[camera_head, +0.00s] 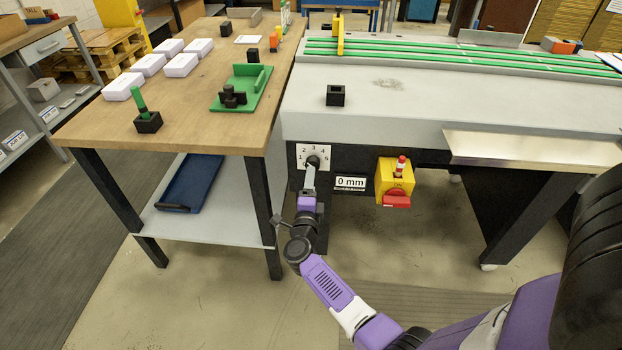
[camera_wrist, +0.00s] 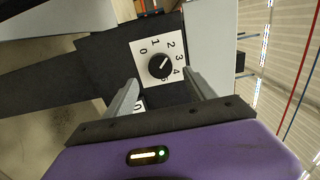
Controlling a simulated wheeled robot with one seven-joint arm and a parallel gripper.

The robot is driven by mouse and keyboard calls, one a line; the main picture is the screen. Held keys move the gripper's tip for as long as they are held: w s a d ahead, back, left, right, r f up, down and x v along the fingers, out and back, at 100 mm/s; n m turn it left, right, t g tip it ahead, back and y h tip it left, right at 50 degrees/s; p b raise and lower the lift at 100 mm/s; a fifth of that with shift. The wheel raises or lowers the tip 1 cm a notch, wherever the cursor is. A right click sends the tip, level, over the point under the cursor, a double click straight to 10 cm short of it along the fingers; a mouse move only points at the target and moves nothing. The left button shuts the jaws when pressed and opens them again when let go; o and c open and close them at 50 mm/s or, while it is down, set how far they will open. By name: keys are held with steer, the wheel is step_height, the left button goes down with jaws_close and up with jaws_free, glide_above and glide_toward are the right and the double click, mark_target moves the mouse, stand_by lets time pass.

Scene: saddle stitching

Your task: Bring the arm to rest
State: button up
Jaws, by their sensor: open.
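My gripper (camera_head: 310,180) is in front of the machine's dial plate in the head view, at the end of my purple arm. In the wrist view my gripper (camera_wrist: 157,92) has its two grey fingers spread apart with nothing between them. The black round dial (camera_wrist: 160,66) sits beyond the fingertips, on a white plate (camera_wrist: 142,48) numbered 0 to 5. Its white pointer line points between the numbers 2 and 3 or near 3; the exact setting is hard to tell. In the head view the dial is partly hidden by my gripper.
Right of the dial are a "0 mm" label (camera_head: 350,183) and a yellow switch box (camera_head: 393,180) with red parts. The wooden table (camera_head: 190,110) stands left, with white blocks (camera_head: 150,65) and a green fixture (camera_head: 243,88). A metal shelf edge (camera_head: 540,150) juts out at right.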

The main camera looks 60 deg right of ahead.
stand_by(0.5)
steer(key=w+a+r+n+t, duration=0.2)
steer(key=w+r+n+t, duration=0.15)
steer(key=r, duration=0.25)
steer(key=s+a+r+n+t+y, duration=0.2)
steer(key=a+n+t, duration=0.1)
steer(key=a+n, duration=0.25)
steer(key=s+a+r+n+t+y, duration=0.2)
steer(key=a+n+t, duration=0.1)
steer(key=a+n, duration=0.25)
steer(key=s+a+r+n+t+y+p, duration=0.1)
steer(key=s+a+r+n+y, duration=0.1)
steer(key=s+a+n+y, duration=0.5)
steer(key=s+a+r+n+t+y, duration=0.15)
steer(key=s+a+n, duration=0.4)
steer(key=a, duration=0.65)
steer(key=s+a+r+n+g+y, duration=0.1)
steer(key=s+a+n+g+y, duration=0.1)
steer(key=s+a, duration=0.2)
steer(key=s+a+r+n+g+y, duration=0.2)
steer(key=s+a, duration=0.1)
steer(key=s, duration=0.7)
steer(key=shift+a+p, duration=0.35)
steer(key=shift+s, duration=0.1)
